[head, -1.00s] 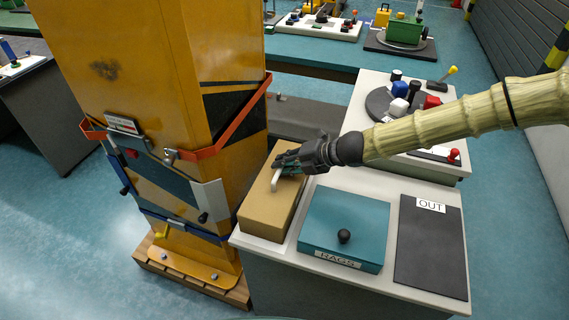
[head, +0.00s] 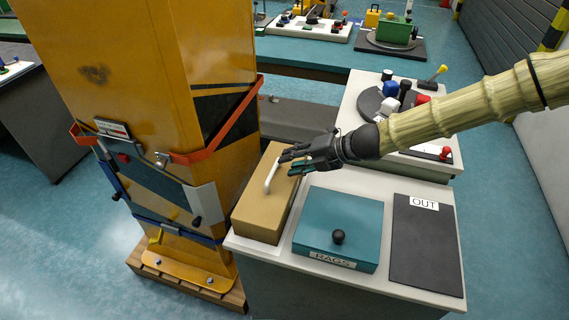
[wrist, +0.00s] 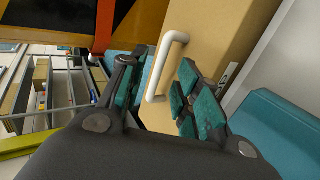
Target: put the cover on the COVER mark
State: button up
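A tan box-shaped piece with a white bar handle, seemingly the cover (head: 259,214), sits on the light worktop beside the yellow post. Its white handle (head: 272,177) stands on top and also shows in the wrist view (wrist: 163,66). My gripper (head: 288,162) is just right of and above the handle, with its fingers spread and empty. In the wrist view the handle appears between the two teal-padded fingers (wrist: 160,95), apart from them. No readable COVER mark shows; a small label (wrist: 228,75) on the tan piece's side is unreadable.
A teal box marked RAGS (head: 340,222) with a black knob stands close on the right. A dark mat marked OUT (head: 427,245) lies bare beyond it. The yellow post (head: 120,70) with an orange bracket (head: 215,145) stands close on the left.

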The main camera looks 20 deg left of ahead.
jog(key=v, duration=0.6)
jog(key=shift+r, duration=0.15)
dwell(0.4)
